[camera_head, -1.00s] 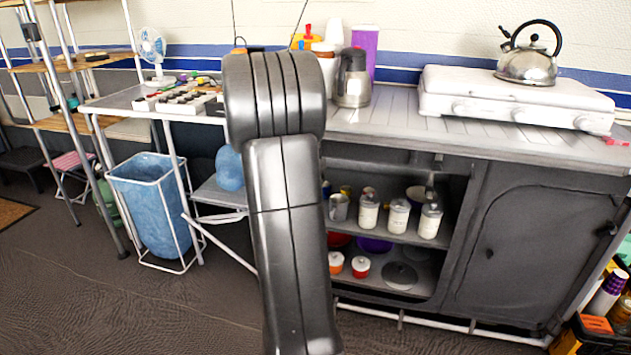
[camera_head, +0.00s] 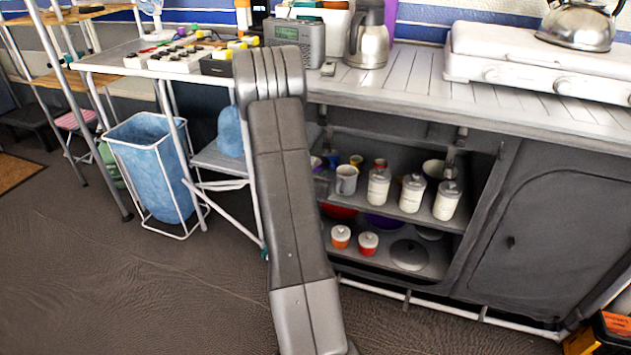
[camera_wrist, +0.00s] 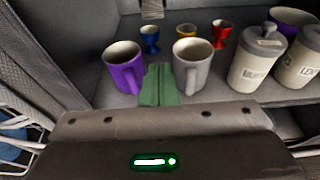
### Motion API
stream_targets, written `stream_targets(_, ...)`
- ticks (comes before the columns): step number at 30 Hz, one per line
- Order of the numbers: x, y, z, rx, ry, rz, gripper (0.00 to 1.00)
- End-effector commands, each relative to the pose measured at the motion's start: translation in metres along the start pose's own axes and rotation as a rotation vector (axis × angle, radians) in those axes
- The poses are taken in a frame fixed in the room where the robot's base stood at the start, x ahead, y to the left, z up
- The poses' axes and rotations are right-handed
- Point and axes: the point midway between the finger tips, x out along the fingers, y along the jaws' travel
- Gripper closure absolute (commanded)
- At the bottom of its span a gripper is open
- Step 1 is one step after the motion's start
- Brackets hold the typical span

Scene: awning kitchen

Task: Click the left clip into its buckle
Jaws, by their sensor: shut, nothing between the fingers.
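My gripper shows in the wrist view as two green fingers (camera_wrist: 158,70), shut and empty. They point into the open shelf between a purple mug and a grey mug. In the head view my arm hides the gripper. A short grey strap or buckle piece (camera_head: 453,148) hangs at the top front edge of the open compartment, right of its middle. A small strap-like piece (camera_wrist: 152,8) shows at the top edge of the wrist view, beyond the fingers. I cannot tell which piece is the left clip or its buckle. The compartment's left top corner is partly behind my arm.
The purple mug (camera_wrist: 124,68) and grey mug (camera_wrist: 190,62) stand close on either side of the fingers. Egg cups (camera_wrist: 150,38) are behind, and white canisters (camera_head: 412,193) to the right. The worktop (camera_head: 420,88) lies above; a blue bin (camera_head: 155,170) stands left.

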Motion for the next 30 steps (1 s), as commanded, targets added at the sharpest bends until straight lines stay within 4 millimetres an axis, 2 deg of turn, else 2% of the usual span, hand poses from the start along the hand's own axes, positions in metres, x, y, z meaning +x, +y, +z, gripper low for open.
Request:
stream_targets(1, 0.013, -0.001, -0.002, 0.001, -0.001, -0.001, 1.0)
stream_targets(4, 0.034, -0.001, -0.002, 0.001, -0.001, -0.001, 1.0)
stream_targets(6, 0.029, 0.001, 0.013, 0.002, -0.003, 0.002, 1.0)
stream_targets(12, 0.021, 0.0, 0.032, 0.0, 0.0, 0.002, 1.0)
stream_targets(27, 0.018, 0.0, 0.039, -0.001, 0.0, 0.002, 1.0)
stream_targets(30, 0.019, 0.0, 0.047, 0.0, -0.002, 0.001, 1.0)
